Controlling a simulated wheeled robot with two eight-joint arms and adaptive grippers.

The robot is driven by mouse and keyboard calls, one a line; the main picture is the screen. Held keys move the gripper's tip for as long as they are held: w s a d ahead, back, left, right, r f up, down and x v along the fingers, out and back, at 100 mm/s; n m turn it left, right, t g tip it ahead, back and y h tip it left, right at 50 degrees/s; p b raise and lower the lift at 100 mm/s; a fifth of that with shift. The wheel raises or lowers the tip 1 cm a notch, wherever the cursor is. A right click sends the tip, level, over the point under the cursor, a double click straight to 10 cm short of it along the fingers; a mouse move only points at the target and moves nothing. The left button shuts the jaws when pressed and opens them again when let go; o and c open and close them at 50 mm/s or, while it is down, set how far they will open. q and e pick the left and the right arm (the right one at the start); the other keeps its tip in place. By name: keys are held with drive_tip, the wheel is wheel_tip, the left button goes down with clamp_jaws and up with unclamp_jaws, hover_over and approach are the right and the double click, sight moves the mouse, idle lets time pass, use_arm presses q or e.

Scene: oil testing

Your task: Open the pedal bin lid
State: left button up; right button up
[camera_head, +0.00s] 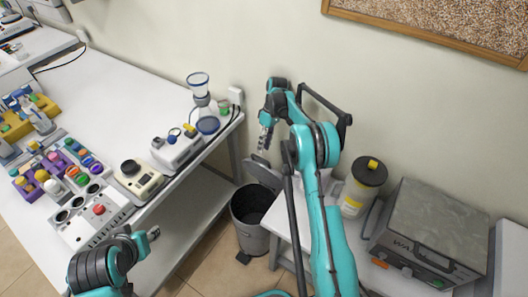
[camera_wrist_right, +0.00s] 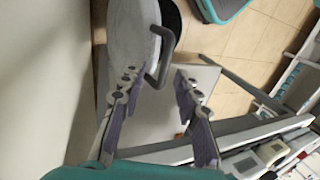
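The grey pedal bin (camera_head: 249,236) stands on the floor between the long bench and the small side table. Its dark inside shows, and its grey lid (camera_head: 264,175) is raised and tilted up at the back. In the right wrist view the pale lid (camera_wrist_right: 130,28) and its dark loop handle (camera_wrist_right: 163,62) show ahead of the fingertips. My right gripper (camera_head: 264,141) is above the lid. Its fingers (camera_wrist_right: 155,80) are spread apart with nothing between them. My left gripper (camera_head: 152,233) is at the bench's front edge, too small to judge. The pedal (camera_head: 243,258) is at the bin's foot.
The long bench (camera_head: 112,85) on the left carries instruments and racks of bottles. The wall is close behind the bin.

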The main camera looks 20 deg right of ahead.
drive_tip(key=r, duration=0.5)
drive_tip(key=shift+s+a+r, duration=0.15)
drive_tip(key=shift+a+r, duration=0.1)
drive_tip(key=shift+r, duration=0.05)
drive_tip(key=s+a+r+m+t+h, duration=0.1)
drive_tip(key=s+a+r+m+t, duration=0.15)
drive_tip(key=s+r, duration=0.5)
drive_tip(key=s+a+r+m+t+h, duration=0.1)
drive_tip(key=s+a+r+t, duration=0.15)
drive_tip(key=s+r, duration=0.45)
drive_tip(key=s+a+f+m+t, duration=0.1)
drive_tip(key=s+m+t, duration=0.1)
drive_tip(key=s, duration=0.7)
drive_tip(key=s+a+f+m+t+h, duration=0.1)
drive_tip(key=s+m+t, duration=0.1)
drive_tip(key=s, duration=0.6)
drive_tip(key=shift+s+f+t, duration=0.3)
drive_tip(key=shift+s+f, duration=0.05)
drive_tip(key=shift+s, duration=0.05)
